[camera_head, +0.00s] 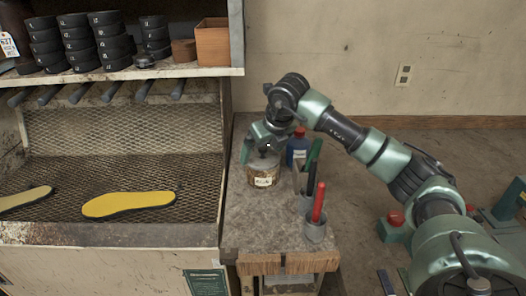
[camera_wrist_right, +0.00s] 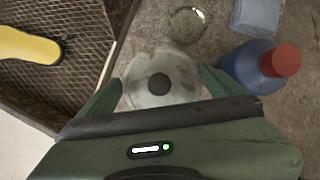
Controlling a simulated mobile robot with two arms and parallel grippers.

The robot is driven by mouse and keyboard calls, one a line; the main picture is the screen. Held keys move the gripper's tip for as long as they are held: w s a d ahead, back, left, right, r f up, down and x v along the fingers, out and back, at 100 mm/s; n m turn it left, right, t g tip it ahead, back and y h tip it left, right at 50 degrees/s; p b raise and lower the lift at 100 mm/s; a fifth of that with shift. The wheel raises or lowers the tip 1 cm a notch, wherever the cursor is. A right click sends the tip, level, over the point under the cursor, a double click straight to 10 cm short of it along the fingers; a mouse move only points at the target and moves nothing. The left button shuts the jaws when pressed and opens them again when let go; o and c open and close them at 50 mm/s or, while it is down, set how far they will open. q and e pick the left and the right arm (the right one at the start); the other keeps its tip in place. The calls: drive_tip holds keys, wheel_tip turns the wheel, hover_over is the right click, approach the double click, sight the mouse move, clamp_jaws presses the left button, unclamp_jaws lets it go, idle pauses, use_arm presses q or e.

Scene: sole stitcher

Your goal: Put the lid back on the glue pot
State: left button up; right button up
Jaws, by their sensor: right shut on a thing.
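The glue pot (camera_head: 263,181), a squat tan pot with a pale label, stands on the grey bench below my right gripper (camera_head: 264,155). In the right wrist view, the round whitish lid (camera_wrist_right: 160,98) with a dark centre knob lies between the two green fingers of my right gripper (camera_wrist_right: 165,85). The fingers are shut on the lid. In the head view the lid is mostly hidden by the gripper, directly over the pot's mouth. I cannot tell whether it touches the rim. My left gripper is out of view.
A blue bottle with a red cap (camera_head: 298,147) stands close right of the gripper. Cups with a red-handled tool (camera_head: 318,203) and a green-handled tool (camera_head: 314,156) stand at the bench's right. A small round dish (camera_wrist_right: 187,24) lies nearby. A yellow sole (camera_head: 128,204) lies on mesh to the left.

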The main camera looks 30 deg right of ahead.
drive_tip(key=o, duration=1.1)
drive_tip(key=shift+r, duration=0.1)
drive_tip(key=shift+r+p, duration=2.5)
drive_tip(key=shift+r, duration=0.95)
clamp_jaws()
